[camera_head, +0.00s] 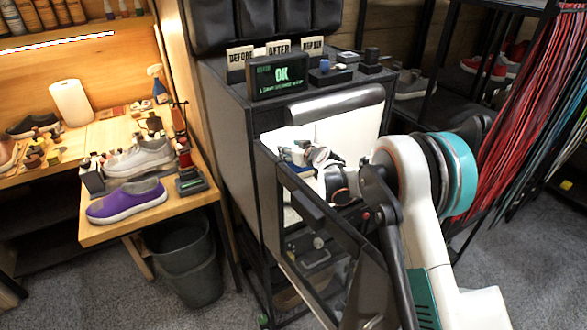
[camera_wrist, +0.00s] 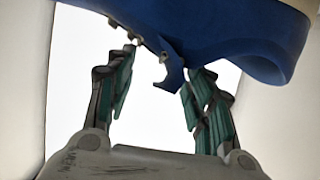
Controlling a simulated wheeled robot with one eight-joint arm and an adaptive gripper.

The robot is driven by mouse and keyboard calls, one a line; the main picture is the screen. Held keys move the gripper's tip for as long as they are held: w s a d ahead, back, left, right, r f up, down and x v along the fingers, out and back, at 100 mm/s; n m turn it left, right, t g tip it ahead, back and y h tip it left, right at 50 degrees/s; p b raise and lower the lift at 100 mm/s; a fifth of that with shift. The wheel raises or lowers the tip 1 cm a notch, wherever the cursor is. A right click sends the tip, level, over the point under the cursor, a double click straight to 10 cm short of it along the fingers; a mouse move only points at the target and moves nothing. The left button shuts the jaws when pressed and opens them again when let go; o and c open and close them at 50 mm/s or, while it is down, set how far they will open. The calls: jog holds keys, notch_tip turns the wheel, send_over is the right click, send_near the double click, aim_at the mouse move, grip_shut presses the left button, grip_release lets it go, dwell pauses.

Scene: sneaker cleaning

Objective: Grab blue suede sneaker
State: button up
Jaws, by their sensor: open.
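The blue suede sneaker (camera_wrist: 225,28) fills the upper part of the wrist view, with a pale sole edge at the right; much of it is cut off by the frame. My gripper (camera_wrist: 160,66) is open, its two green-padded fingers spread below the sneaker. A small blue hook-shaped piece hangs between the fingers. I cannot tell whether the fingertips touch the sneaker. In the head view my gripper (camera_head: 308,156) is inside the white-lit chamber of the dark cabinet, and the sneaker there is mostly hidden by the gripper and arm.
The cabinet's dark door (camera_head: 318,222) stands open beside my arm. An OK display (camera_head: 281,74) sits on top. A purple sneaker (camera_head: 127,202) and a grey-white shoe (camera_head: 140,158) are on the wooden bench at left. A bin (camera_head: 187,262) stands below. Red laces (camera_head: 515,115) hang at right.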

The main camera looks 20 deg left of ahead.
grip_shut()
jog(key=shift+s+r, duration=0.15)
dwell(0.4)
